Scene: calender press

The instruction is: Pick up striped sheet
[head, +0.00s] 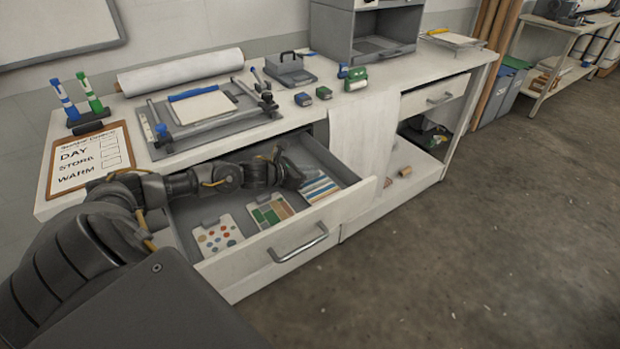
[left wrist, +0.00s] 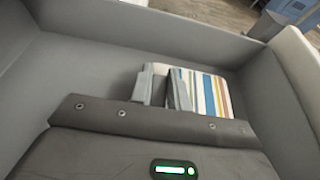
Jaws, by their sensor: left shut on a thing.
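The striped sheet (head: 319,187) lies in the right part of the open drawer (head: 290,237), with blue, orange and pale stripes. It also shows in the left wrist view (left wrist: 207,92), just beyond the fingers. My left gripper (head: 296,178) reaches into the drawer at the sheet's left edge. In the left wrist view its fingers (left wrist: 165,86) are shut on the sheet's near edge; the exact grip is partly hidden by the gripper body. My right gripper is not in view.
A dotted sheet (head: 218,236) and a green and brown patterned sheet (head: 270,211) lie in the same drawer. The drawer walls stand close around my left gripper. A cutting board (head: 205,118) and a white roll (head: 180,71) sit on the bench above.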

